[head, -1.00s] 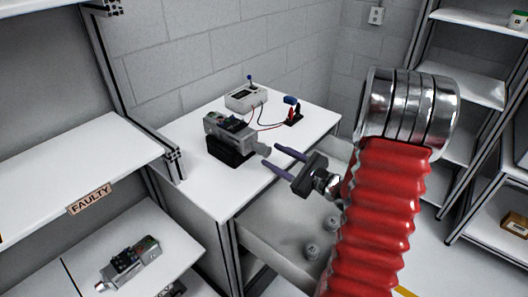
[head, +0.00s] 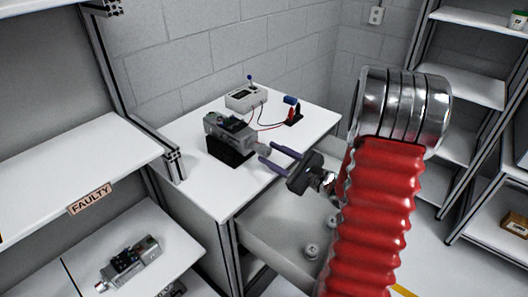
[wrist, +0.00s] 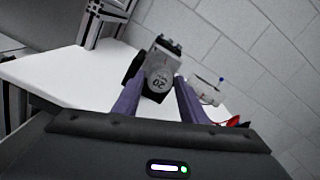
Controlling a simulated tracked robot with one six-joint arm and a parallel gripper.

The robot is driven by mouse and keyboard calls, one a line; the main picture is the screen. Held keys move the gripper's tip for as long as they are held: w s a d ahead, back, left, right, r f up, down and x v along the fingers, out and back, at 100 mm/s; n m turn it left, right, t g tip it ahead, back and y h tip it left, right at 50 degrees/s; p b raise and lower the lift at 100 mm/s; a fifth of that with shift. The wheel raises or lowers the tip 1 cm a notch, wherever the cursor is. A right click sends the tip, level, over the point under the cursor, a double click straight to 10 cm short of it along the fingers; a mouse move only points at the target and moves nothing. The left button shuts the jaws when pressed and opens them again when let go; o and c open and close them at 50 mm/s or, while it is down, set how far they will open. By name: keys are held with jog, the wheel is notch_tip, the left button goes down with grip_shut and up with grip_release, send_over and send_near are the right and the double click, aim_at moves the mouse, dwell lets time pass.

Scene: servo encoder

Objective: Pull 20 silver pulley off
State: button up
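The silver pulley (wrist: 159,79), marked 20, sits on the end of the grey servo motor (head: 228,132) on the white table. It also shows in the head view (head: 263,149). The motor rests in a black holder (head: 229,151). My gripper (head: 268,154) is open, with its two purple fingers pointing at the pulley. In the wrist view my gripper (wrist: 157,97) has one finger on each side of the pulley's lower part, with gaps between. I cannot tell whether the fingertips reach around the pulley.
A white power box (head: 246,98) and red and black clips (head: 294,113) stand at the back of the table (head: 205,188). An open drawer (head: 275,228) below holds several small round parts. Another motor (head: 130,262) lies on the lower shelf at the left, under a FAULTY label (head: 90,199).

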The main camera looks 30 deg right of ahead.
jog(key=c, duration=0.7)
jog(key=shift+v, duration=1.65)
dwell(0.3)
jog(key=shift+v, duration=2.9)
jog(key=shift+s+d, duration=0.1)
